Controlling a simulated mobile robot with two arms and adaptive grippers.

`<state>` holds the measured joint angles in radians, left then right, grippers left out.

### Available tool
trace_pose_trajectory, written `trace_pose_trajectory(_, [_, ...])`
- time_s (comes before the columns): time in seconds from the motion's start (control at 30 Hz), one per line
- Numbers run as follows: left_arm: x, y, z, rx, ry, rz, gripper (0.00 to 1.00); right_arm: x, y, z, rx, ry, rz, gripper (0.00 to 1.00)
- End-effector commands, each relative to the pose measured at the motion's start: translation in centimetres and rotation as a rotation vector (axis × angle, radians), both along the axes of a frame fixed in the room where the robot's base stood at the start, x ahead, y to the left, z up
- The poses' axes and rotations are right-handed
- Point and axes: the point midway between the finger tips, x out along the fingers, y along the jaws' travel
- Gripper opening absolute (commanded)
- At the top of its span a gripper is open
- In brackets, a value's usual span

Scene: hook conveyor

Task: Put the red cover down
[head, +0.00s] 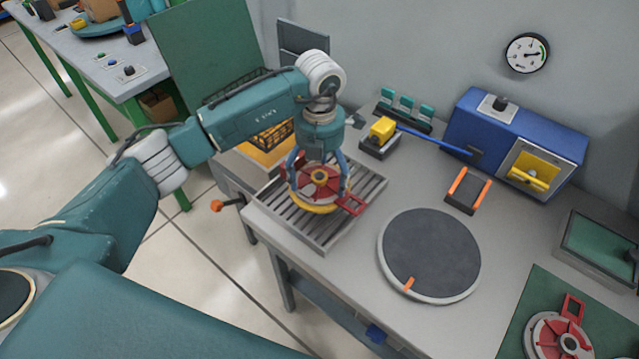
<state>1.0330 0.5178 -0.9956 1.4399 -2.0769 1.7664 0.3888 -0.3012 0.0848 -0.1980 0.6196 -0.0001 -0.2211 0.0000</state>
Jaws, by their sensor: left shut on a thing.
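Whether the cover touches what lies below is hard to tell. My right gripper is not in view.
A round dark turntable (431,250) with an orange mark is right of the rack. A blue box (515,135) and an orange-handled frame (468,190) stand behind. Another red-and-grey disc (558,338) lies on a green mat (600,322). Bare bench surrounds the turntable.

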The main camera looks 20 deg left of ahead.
Motion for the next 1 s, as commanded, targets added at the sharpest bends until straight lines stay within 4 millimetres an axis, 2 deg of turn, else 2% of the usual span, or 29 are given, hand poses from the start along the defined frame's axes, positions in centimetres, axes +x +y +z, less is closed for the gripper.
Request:
trace_pose_trajectory(0.07, [0.1, -0.1, -0.2, -0.002, -0.002, 0.000, 0.29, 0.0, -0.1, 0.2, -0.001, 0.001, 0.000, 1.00])
trace_pose_trajectory(0.4, [0.1, -0.1, -4.0, -0.002, -0.003, -0.001, 0.29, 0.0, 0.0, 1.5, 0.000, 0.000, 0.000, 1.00])
trace_pose_trajectory(0.8, [0.1, 0.0, -4.6, -0.001, -0.004, -0.001, 0.29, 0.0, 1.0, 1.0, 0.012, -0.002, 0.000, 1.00])
trace_pose_trajectory(0.83, [0.0, 0.0, -4.7, 0.000, 0.000, -0.001, 0.91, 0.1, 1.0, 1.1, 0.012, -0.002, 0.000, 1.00])
trace_pose_trajectory(0.9, [0.0, 0.0, -4.7, 0.000, 0.000, -0.001, 1.00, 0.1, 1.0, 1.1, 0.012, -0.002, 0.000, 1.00])
trace_pose_trajectory(1.0, [0.0, 0.0, -4.7, 0.000, 0.000, -0.001, 1.00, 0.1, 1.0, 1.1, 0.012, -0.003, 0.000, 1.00])
